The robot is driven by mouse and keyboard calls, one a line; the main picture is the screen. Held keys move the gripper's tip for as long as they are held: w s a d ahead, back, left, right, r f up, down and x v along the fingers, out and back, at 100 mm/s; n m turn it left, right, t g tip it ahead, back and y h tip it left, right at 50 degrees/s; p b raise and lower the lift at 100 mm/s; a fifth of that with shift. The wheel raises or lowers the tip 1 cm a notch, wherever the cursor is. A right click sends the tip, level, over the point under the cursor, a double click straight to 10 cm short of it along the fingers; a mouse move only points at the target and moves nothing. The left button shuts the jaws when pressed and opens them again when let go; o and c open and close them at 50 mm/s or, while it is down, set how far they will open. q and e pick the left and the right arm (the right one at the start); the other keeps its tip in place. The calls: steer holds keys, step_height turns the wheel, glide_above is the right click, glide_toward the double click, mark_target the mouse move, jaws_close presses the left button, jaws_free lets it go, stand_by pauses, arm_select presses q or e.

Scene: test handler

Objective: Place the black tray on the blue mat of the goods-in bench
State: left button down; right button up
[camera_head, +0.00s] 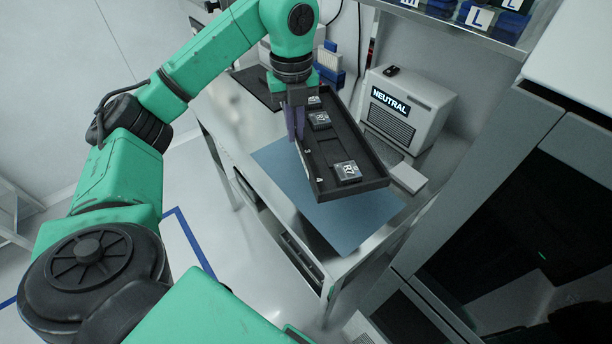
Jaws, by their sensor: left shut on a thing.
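The black tray (327,160) is a long, low-walled tray carrying several small dark blocks with white-marked tops, one of them near its front end (347,171). My left gripper (297,128) is shut on the tray's left long wall, toward its far end. The tray is over the blue mat (350,224) and covers part of it; I cannot tell whether its underside touches the mat. The mat lies on the metal goods-in bench (225,118). My right gripper is not in view.
A light box labelled NEUTRAL (408,108) stands right of the tray, with a small white block (407,178) near the tray's front right corner. Blue and white bins (328,66) stand behind. A shelf (455,18) overhangs the back. A large dark-windowed machine (530,190) stands at right.

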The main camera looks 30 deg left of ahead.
mark_target(298, 183)
arm_select(q)
step_height(298, 183, down, 13)
steer(key=shift+f+p, duration=0.2)
steer(key=shift+p, duration=0.45)
steer(key=shift+w+f, duration=0.15)
steer(key=shift+f, duration=0.2)
steer(key=c, duration=1)
jaws_free()
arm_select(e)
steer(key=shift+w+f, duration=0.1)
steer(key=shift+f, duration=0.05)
arm_select(q)
steer(key=shift+r, duration=0.2)
step_height(298, 183, up, 12)
steer(key=shift+r+b, duration=0.1)
steer(key=shift+b, duration=0.4)
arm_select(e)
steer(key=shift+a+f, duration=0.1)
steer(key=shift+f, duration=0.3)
